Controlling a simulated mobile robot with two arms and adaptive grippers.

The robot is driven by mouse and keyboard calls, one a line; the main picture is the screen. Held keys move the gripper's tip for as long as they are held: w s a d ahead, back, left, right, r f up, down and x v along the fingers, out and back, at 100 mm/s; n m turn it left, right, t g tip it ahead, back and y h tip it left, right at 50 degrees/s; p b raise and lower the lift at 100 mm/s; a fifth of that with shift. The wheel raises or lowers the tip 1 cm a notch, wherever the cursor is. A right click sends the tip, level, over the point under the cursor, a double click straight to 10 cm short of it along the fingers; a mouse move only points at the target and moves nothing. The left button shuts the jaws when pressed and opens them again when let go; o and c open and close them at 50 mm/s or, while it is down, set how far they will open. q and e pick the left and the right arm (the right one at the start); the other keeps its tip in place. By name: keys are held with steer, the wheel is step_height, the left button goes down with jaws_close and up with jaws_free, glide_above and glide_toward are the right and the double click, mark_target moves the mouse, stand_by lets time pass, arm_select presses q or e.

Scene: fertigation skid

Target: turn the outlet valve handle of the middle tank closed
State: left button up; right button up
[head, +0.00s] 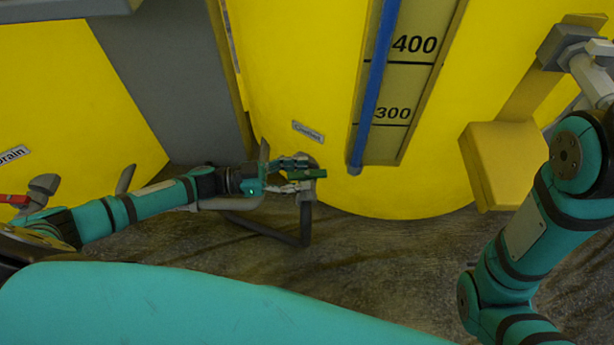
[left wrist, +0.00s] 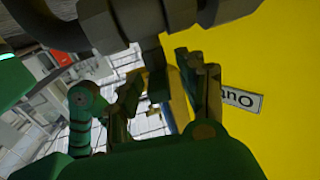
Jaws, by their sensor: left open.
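The middle tank (head: 300,60) is the large yellow one with a level gauge. Its outlet label (head: 307,131) sits low on its wall and shows upside down in the left wrist view (left wrist: 242,99). Below the label is the outlet valve with a green handle (head: 309,174) on a grey pipe. My left gripper (head: 298,175) is open at the handle, its fingers reaching to it from the left. In the left wrist view the open fingers (left wrist: 165,90) stand either side of the grey valve stem (left wrist: 153,52). Contact cannot be told. My right gripper is not in view.
A grey hose (head: 270,230) runs below the valve to the floor. The blue gauge tube (head: 375,85) hangs right of the valve. A yellow box (head: 505,160) stands out at the right. A red handle (head: 14,199) shows at the far left, below a drain label (head: 12,155).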

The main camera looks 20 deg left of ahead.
arm_select(q)
steer(key=shift+x, duration=1.05)
jaws_close()
